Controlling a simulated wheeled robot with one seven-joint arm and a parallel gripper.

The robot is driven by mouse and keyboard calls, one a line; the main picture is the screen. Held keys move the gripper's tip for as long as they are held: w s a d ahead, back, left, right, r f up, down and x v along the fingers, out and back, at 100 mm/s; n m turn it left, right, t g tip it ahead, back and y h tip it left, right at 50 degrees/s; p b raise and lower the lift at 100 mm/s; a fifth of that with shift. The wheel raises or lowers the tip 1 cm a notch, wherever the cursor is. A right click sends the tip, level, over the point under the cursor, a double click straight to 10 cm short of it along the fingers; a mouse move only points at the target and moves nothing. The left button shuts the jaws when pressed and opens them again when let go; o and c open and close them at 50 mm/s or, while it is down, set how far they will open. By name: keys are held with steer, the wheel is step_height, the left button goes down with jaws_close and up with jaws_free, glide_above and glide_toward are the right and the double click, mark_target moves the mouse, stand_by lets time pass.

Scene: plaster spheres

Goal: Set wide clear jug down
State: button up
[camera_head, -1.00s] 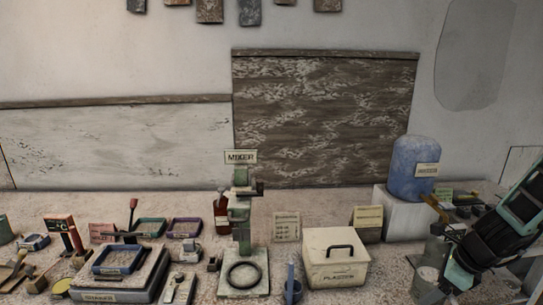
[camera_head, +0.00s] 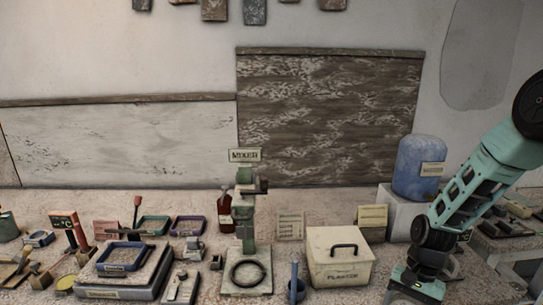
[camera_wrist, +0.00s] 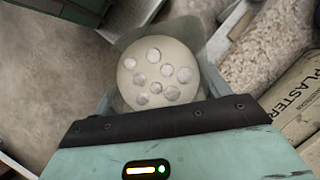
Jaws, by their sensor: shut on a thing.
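The wide clear jug (camera_wrist: 190,33) shows in the wrist view, seen from above, with its see-through wall around a cream-coloured filling dotted with several pale round spots. My gripper (camera_wrist: 158,92) is shut on the jug, with its fingers at either side. In the head view my gripper (camera_head: 414,287) is at the bottom right edge of the picture, right of the plaster box. I cannot make out the jug there. The jug's base is hidden, so I cannot tell whether it touches a surface.
The mixer (camera_head: 246,235) is farther left. A blue water container (camera_head: 418,170) sits on a white block behind. Speckled bench surface (camera_wrist: 270,40) lies beside the jug.

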steer(key=n, duration=0.1)
steer(key=f+n+h, duration=0.1)
steer(key=n, duration=0.2)
steer(key=shift+s+d+f+n+g+h, duration=0.2)
steer(key=shift+f+n+g+h, duration=0.1)
steer(key=shift+f+g, duration=0.1)
steer(key=n, duration=0.1)
steer(key=f+n+h, duration=0.1)
steer(key=n, duration=0.1)
steer(key=shift+d, duration=0.4)
steer(key=shift+r, duration=0.15)
